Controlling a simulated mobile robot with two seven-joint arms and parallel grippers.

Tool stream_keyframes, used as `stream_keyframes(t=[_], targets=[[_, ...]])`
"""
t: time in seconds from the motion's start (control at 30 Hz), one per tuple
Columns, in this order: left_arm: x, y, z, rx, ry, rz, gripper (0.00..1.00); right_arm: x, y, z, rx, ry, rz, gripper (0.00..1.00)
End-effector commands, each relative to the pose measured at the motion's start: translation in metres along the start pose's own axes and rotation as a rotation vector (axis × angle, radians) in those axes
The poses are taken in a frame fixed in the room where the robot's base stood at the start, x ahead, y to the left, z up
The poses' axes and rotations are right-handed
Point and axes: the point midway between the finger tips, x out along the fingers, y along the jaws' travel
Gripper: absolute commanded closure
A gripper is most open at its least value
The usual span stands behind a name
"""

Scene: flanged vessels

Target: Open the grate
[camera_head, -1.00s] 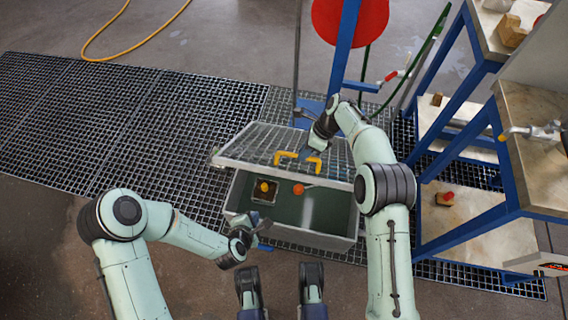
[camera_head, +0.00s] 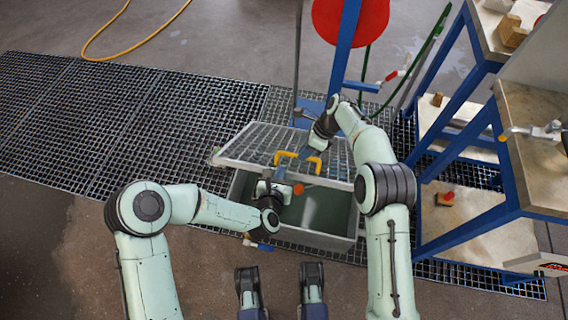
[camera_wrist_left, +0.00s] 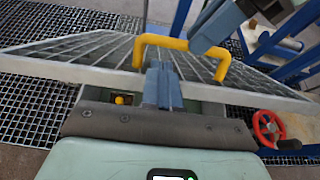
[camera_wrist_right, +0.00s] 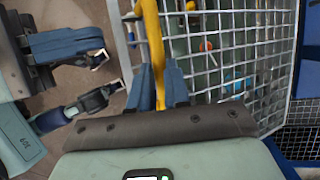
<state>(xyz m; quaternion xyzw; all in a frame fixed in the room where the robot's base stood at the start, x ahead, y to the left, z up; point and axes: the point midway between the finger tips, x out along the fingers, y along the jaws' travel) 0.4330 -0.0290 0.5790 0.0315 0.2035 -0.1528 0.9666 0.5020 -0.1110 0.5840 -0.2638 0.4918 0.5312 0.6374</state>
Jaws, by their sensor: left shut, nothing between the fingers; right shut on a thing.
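The grate (camera_head: 245,148) is a grey metal grid, tilted up with its near edge raised above an open grey pit (camera_head: 325,208). Its yellow handle (camera_head: 283,157) is on the near part, and it also shows in the left wrist view (camera_wrist_left: 160,41). My right gripper (camera_wrist_right: 160,75) is shut on the yellow handle. My left gripper (camera_head: 281,174) is shut and empty, over the pit just below the grate's near edge. In the left wrist view its fingertips (camera_wrist_left: 160,68) are close to that edge; I cannot tell whether they touch it.
A blue post with a red disc (camera_head: 350,18) stands behind the grate. Blue-framed shelves (camera_head: 465,228) stand at the right. Floor grating (camera_head: 110,120) at the left is clear.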

Motion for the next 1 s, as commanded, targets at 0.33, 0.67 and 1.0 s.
stream_keyframes(t=[0.33, 0.67, 1.0], targets=[[0.043, 0.0, -0.001, 0.002, 0.001, 0.0, 1.0, 0.001, -0.008, -0.007, 0.004, 0.01, -0.027, 1.0], [0.045, 0.0, -0.001, 0.002, 0.001, -0.001, 1.0, 0.001, -0.008, -0.007, 0.004, 0.01, -0.027, 1.0], [0.053, 0.001, 0.027, 0.0, -0.002, 0.001, 1.0, 0.001, -0.008, -0.007, 0.004, 0.01, -0.027, 1.0]])
